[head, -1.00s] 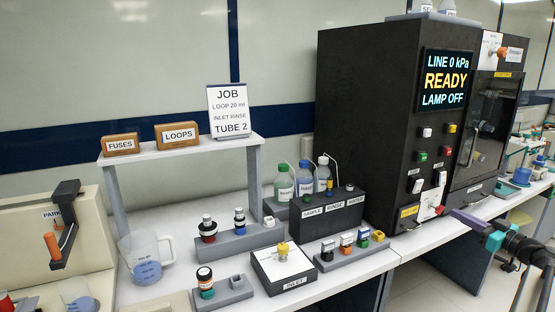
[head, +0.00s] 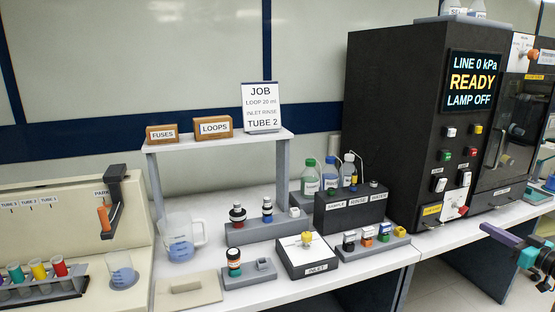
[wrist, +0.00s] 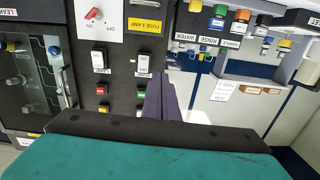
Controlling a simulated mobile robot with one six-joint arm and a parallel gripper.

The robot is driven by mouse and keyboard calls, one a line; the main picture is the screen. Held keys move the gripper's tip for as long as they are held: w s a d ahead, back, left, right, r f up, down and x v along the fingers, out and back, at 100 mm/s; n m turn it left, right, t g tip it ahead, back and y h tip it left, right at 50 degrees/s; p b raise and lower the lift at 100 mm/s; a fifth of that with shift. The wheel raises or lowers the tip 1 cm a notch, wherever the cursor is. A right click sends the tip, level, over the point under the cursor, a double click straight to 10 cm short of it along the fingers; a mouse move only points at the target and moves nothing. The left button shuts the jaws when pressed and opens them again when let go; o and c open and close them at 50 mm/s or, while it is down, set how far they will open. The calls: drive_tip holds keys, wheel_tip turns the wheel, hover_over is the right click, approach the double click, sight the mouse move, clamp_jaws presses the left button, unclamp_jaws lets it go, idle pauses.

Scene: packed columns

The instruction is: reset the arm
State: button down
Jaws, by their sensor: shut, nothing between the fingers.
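My gripper (head: 484,228) is at the right of the head view, with purple fingers and a teal body. It is out in front of the dark instrument cabinet (head: 395,130), near the bench edge. The fingers are shut with nothing between them. In the wrist view the shut purple fingers (wrist: 160,98) point at the cabinet's switch panel, which appears upside down. I cannot tell the exact gap, but no contact shows. The cabinet's screen (head: 474,81) reads LINE 0 kPa, READY, LAMP OFF.
The INLET block (head: 308,262), a connector rack (head: 370,243), bottles and a beaker (head: 182,240) crowd the bench. A shelf (head: 215,142) carries the FUSES and LOOPS boxes. A tube rack (head: 45,286) stands left. Open floor lies below the gripper.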

drive_tip(key=w+a+f+m+g+y, duration=0.1)
drive_tip(key=w+a+f+g, duration=0.25)
drive_tip(key=a+f, duration=1.05)
drive_tip(key=w+a+f+m+g+y, duration=0.15)
drive_tip(key=a+f+g, duration=0.35)
drive_tip(key=a+f, duration=0.85)
drive_tip(key=s+a+f+g+p, duration=0.1)
drive_tip(key=s+a+f+g, duration=0.25)
drive_tip(key=a+f, duration=0.5)
drive_tip(key=s+a+f+g, duration=0.2)
drive_tip(key=s+a+f, duration=0.3)
drive_tip(key=a+f, duration=0.3)
drive_tip(key=s+a+f+g+h, duration=0.2)
drive_tip(key=s+f, duration=0.3)
drive_tip(key=s, duration=0.4)
drive_tip(key=s+a+f+g+h, duration=0.2)
drive_tip(key=s+a+f+g, duration=0.1)
drive_tip(key=s, duration=0.7)
drive_tip(key=s+a+f+g+h+p, duration=0.1)
drive_tip(key=s+a+f+g+h, duration=0.2)
drive_tip(key=s, duration=0.7)
wheel_tip(320, 180, down, 4)
drive_tip(key=shift+s+a+f, duration=0.15)
drive_tip(key=shift+s+a, duration=0.05)
drive_tip(key=shift+a, duration=0.85)
